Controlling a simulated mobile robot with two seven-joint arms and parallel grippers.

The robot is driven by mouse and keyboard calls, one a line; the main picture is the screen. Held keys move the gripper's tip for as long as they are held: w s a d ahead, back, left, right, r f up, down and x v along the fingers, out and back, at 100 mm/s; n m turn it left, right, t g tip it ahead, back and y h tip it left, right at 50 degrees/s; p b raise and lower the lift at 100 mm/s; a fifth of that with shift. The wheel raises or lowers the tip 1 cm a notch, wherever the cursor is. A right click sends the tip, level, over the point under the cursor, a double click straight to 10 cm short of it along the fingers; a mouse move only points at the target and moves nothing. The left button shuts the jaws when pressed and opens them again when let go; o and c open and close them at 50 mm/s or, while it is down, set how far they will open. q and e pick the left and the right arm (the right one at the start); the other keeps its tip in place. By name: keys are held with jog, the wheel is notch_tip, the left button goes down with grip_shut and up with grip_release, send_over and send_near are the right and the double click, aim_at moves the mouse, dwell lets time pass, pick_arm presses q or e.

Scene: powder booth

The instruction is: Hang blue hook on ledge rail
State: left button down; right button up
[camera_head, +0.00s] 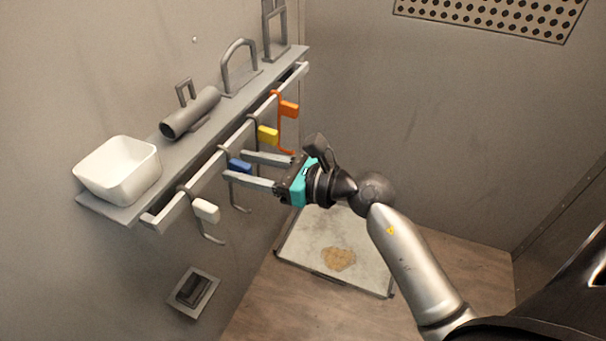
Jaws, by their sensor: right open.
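The blue hook (240,166) hangs from the ledge rail (166,210), the pale bar along the front of the grey wall ledge. Its dark wire top is over the rail, and its bent lower end hangs below the gripper. My right gripper (235,166) comes in from the right with its two fingers open. One finger passes on each side of the blue block, with visible space between them. The fingers hide part of the hook's wire. My left gripper is out of view.
White (206,210), yellow (268,135) and orange (289,109) hooks hang along the same rail, close to my fingers. A white bin (118,169) and grey fixtures stand on the ledge (122,213). A stained floor tray (305,243) lies below.

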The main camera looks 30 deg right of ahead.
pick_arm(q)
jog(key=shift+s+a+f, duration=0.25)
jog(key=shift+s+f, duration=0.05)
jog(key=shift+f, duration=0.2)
pick_arm(e)
jog(key=v, duration=1.4)
jog(key=shift+s+d, duration=0.25)
jog(key=shift+s, duration=0.1)
